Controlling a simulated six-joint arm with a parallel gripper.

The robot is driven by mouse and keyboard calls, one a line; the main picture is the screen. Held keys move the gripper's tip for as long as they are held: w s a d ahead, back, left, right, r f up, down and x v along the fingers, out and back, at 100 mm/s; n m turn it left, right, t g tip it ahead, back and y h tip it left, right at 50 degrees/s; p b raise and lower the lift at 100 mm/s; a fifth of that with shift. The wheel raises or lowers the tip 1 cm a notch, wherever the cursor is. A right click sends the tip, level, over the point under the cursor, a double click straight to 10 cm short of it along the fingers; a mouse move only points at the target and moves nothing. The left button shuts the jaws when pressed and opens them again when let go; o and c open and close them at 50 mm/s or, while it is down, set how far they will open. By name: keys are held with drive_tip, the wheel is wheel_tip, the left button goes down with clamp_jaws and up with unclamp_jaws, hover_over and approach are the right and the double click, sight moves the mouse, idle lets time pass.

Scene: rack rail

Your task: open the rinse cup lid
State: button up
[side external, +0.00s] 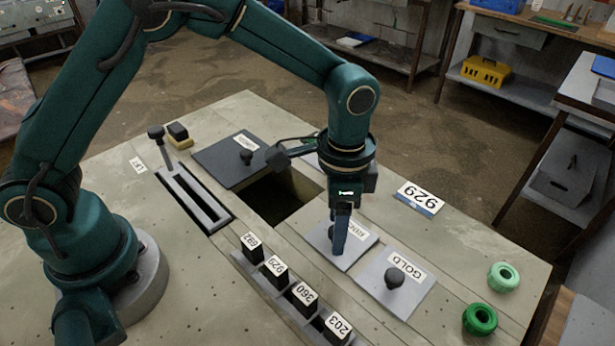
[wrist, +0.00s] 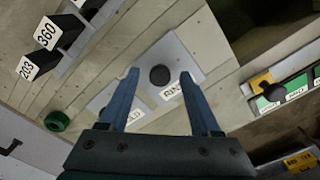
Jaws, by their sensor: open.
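The rinse cup lid (side external: 352,256) is a light grey square plate lying flat on the bench, with a partly hidden label. It also shows in the wrist view (wrist: 178,50), with a dark round knob (wrist: 160,75) on it. My gripper (side external: 339,250) is above this lid, pointing down, its blue fingers low over the plate and hiding most of the knob in the side view. In the wrist view my gripper (wrist: 160,73) is open, and the knob appears between the spread fingertips. I cannot tell whether a finger touches it.
The GOLD lid (side external: 376,285) lies beside it, towards the front right. A square opening (side external: 275,200) and a dark lid (side external: 225,165) are behind left. Several numbered black blocks (side external: 275,270) stand in a front row. Two green rings (side external: 480,319) sit at the right.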

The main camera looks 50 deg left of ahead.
drive_tip(key=shift+f, duration=0.1)
drive_tip(key=shift+c, duration=0.3)
clamp_jaws()
idle(1.1)
